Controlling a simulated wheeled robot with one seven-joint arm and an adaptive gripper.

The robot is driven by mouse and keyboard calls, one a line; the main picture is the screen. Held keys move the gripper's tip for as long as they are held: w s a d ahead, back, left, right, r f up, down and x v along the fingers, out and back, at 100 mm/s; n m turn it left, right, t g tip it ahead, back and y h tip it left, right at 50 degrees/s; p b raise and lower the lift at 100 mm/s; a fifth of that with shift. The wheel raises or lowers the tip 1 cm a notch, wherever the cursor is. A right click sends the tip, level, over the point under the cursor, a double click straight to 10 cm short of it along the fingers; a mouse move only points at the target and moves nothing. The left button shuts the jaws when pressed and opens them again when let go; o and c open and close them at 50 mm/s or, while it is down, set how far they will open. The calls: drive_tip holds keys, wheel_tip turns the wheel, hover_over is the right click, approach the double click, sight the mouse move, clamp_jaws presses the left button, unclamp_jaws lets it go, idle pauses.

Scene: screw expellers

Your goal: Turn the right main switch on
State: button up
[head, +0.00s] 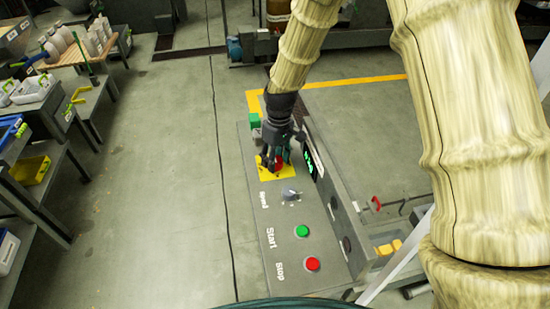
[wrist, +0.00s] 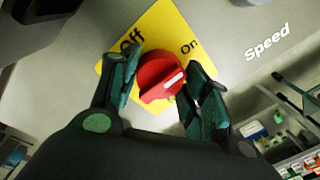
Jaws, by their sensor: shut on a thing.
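The main switch is a red knob (wrist: 158,76) with a white mark, on a yellow plate (wrist: 168,27) printed "Off" on the left and "On" on the right. The white mark sits on the knob's right side, below the word "On". My gripper (wrist: 166,68) is shut on the knob, with one finger on each side. In the head view my gripper (head: 274,160) comes down from above onto the far end of the grey control panel (head: 287,262) and partly hides the red knob.
Nearer on the panel are the speed dial (head: 291,193), the green start button (head: 302,231) and the red stop button (head: 312,264). A green part (head: 254,121) stands just beyond the switch. Shelves with bins (head: 35,170) stand at the left; open floor lies between.

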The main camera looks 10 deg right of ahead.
sight(278, 158)
drive_tip(key=shift+w+r, duration=0.15)
drive_tip(key=o, duration=0.9)
drive_tip(key=shift+o, duration=0.6)
wheel_tip(278, 158, up, 12)
drive_tip(key=shift+w+d, duration=0.2)
drive_tip(key=shift+d, duration=0.25)
